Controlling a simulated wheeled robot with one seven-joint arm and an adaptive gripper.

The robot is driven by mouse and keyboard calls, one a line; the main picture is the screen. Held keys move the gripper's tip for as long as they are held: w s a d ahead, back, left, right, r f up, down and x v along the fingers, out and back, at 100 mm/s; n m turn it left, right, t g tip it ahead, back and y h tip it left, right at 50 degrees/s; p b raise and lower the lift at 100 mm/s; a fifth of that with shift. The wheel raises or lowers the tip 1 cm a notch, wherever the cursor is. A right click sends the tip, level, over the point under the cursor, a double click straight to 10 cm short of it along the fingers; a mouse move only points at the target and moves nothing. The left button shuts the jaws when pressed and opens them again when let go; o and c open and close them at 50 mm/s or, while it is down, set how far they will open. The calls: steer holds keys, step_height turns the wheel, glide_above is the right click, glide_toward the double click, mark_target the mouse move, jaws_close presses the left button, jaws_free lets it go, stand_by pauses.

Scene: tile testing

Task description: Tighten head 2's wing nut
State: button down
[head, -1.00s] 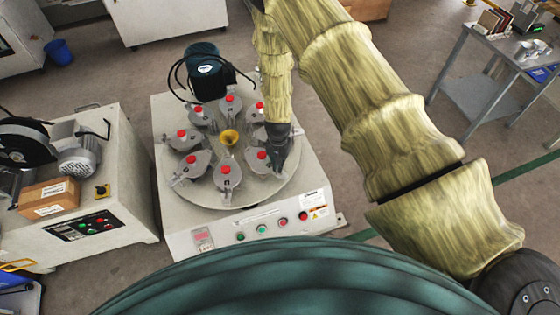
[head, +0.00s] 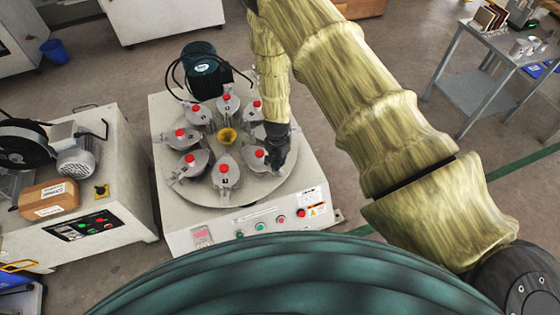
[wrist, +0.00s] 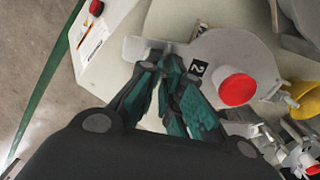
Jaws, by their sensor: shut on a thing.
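Head 2 (wrist: 225,52) is a grey, rounded head with a red knob (wrist: 237,88) and a black "2" label in the wrist view. In the head view it sits at the front right of the round turntable (head: 245,194), with its red knob (head: 259,154) showing. My gripper (wrist: 166,58) is at the outer edge of head 2, its green-padded fingers closed together at the tips. It is shut on the wing nut, which is mostly hidden by the fingers. A pale tab shows just beside the fingertips. In the head view my gripper (head: 275,166) partly covers head 2's right side.
Several similar red-knobbed heads ring a yellow funnel (head: 227,136) close by. A dark green motor (head: 203,72) with cables stands behind. The control panel with buttons (head: 262,226) is along the machine's front. Another machine (head: 115,200) stands left; a grey table (head: 480,90) is right.

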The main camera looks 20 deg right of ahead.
steer(key=shift+w, duration=0.1)
steer(key=c, duration=1.6)
jaws_free()
steer(key=shift+r, duration=0.15)
step_height(320, 180, up, 12)
